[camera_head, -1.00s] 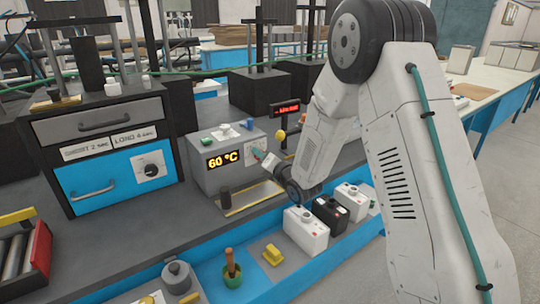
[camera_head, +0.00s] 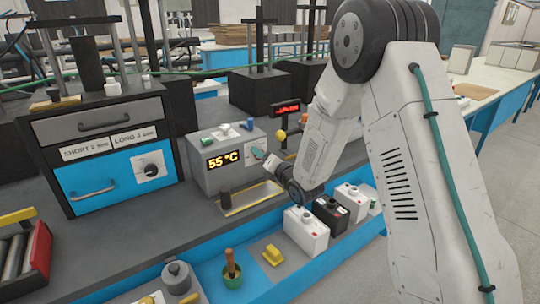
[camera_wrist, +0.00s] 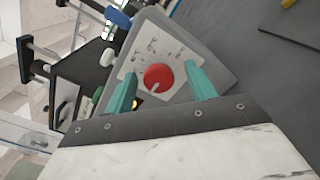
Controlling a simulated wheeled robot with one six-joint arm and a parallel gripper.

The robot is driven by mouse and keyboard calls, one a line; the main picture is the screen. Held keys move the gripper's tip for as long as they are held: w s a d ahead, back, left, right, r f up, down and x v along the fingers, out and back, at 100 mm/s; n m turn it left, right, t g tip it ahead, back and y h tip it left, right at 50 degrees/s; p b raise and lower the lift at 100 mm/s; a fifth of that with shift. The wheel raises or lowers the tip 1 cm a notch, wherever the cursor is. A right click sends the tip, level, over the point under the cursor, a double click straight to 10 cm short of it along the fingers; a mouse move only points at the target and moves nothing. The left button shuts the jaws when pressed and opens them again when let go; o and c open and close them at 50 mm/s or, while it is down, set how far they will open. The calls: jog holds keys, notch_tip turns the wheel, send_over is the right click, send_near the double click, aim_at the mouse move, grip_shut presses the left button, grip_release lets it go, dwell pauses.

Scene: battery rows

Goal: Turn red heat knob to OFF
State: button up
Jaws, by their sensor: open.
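The red heat knob (camera_wrist: 158,77) sits on a pale dial plate (camera_wrist: 142,50) in the wrist view. Its light pointer mark points toward the lower left of that picture. The dial's printed labels are too small to read. My gripper (camera_wrist: 160,72) is open, with one teal finger on each side of the knob. Gaps show between the fingers and the knob. In the head view my gripper (camera_head: 259,154) is at the front face of the grey heater box (camera_head: 205,181), whose display (camera_head: 222,161) reads 55 °C. There the knob is hidden by my gripper.
A drawer cabinet (camera_head: 100,132) with its own dark knob stands left of the heater box. White and black batteries (camera_head: 305,232) stand in the blue tray below my wrist. A red display (camera_head: 287,109) stands behind.

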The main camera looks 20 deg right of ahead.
jog(key=v, duration=0.7)
jog(key=shift+s, duration=0.15)
jog(key=s+d+r+m+g+h, duration=0.3)
jog(key=s+r+m+g, duration=0.15)
jog(key=s+m, duration=0.35)
jog(key=s+d+r+m+g+h, duration=0.2)
jog(key=s+r+m+g+h, duration=0.25)
jog(key=m, duration=0.45)
jog(key=s+r+m+g+y, duration=0.1)
jog(key=s+m, duration=0.6)
jog(key=s, duration=0.7)
jog(key=s+a+r+m+g+y, duration=0.1)
jog(key=s+r+m+g, duration=0.2)
jog(key=s, duration=1.2)
jog(key=m+g, duration=0.3)
jog(key=shift+a+r+m, duration=0.2)
jog(key=shift+a+m, duration=0.1)
jog(key=shift+m, duration=0.1)
